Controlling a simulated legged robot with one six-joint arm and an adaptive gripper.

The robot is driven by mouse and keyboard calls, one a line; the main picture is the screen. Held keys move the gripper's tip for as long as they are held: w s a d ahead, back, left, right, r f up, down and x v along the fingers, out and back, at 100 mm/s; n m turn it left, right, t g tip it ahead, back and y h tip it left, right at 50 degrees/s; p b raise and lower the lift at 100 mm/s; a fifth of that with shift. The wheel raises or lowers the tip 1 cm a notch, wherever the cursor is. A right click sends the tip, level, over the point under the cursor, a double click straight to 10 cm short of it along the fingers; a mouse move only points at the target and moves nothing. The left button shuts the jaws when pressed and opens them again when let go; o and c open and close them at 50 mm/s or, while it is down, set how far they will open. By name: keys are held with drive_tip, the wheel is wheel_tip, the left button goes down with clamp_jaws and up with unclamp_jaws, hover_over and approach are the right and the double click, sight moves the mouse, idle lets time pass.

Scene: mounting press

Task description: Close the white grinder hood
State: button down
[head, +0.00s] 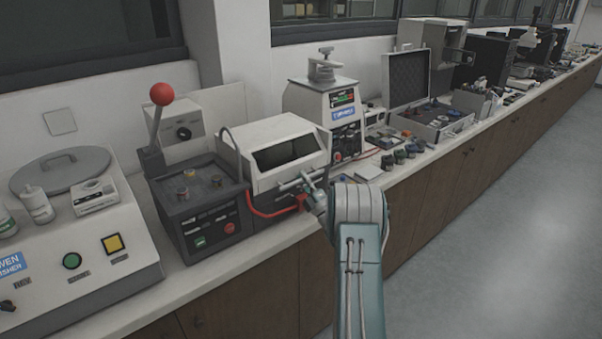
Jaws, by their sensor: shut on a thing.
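The white grinder hood (262,185) is a boxy cover with a dark window (287,152) in its sloped front. It stands on the bench just right of a dark machine. It looks lowered or nearly lowered, but I cannot tell whether it is fully closed. My gripper (308,188) is at the hood's lower front right, shut on what looks like its metal handle bar (290,184). A red curved tube (270,214) runs below the hood's front.
The dark press (205,210) with a red-ball lever (162,94) stands left of the hood. A white instrument (318,105) stands behind it to the right. Small jars (400,156) and an open case (432,125) are farther along the bench. The floor (490,235) at right is clear.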

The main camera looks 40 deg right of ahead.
drive_tip(key=shift+f, duration=0.55)
drive_tip(key=shift+s+f, duration=0.1)
drive_tip(key=c, duration=0.9)
unclamp_jaws()
drive_tip(key=v, duration=1.2)
